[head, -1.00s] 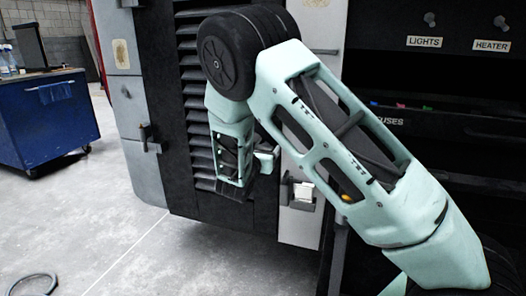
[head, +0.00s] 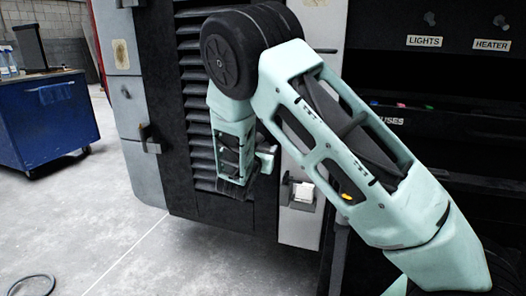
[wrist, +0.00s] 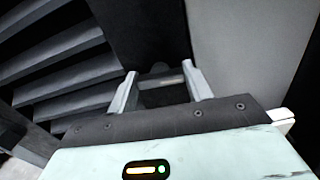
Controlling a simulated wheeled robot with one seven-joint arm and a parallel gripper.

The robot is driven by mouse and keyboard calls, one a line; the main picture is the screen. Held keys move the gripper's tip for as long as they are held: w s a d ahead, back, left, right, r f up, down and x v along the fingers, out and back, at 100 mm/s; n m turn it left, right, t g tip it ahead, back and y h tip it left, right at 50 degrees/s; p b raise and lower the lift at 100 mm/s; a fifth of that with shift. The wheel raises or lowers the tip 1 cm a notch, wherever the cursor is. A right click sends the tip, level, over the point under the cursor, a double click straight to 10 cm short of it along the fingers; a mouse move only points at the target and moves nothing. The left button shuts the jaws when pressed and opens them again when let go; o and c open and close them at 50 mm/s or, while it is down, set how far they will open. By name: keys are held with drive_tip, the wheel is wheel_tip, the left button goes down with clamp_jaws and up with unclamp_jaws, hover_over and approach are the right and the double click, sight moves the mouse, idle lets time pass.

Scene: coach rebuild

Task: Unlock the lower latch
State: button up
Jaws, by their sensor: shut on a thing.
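In the wrist view my gripper (wrist: 158,78) has its two pale fingers on either side of a dark latch handle (wrist: 163,97), shut on it. The handle sits where a dark panel meets a light grey panel. In the head view my gripper (head: 266,157) is mostly hidden behind my own wrist and forearm, close to the louvred panel's right edge. The held handle cannot be made out there. I cannot tell from these views whether the latch is locked.
A dark louvred panel (head: 193,92) lies left of my wrist. A white piece in a dark bracket (head: 303,193) is on the light strip at right. A blue cabinet (head: 48,125) stands far left.

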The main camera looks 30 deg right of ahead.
drive_tip(key=m+b, duration=0.5)
drive_tip(key=b, duration=0.3)
drive_tip(key=m+b, duration=0.6)
drive_tip(key=b, duration=0.2)
drive_tip(key=m+b, duration=0.6)
drive_tip(key=b, duration=0.2)
drive_tip(key=shift+s+d+f, duration=0.1)
drive_tip(key=shift+s+f, duration=0.05)
drive_tip(key=shift+f, duration=0.1)
drive_tip(key=shift+r, duration=0.1)
drive_tip(key=o, duration=1)
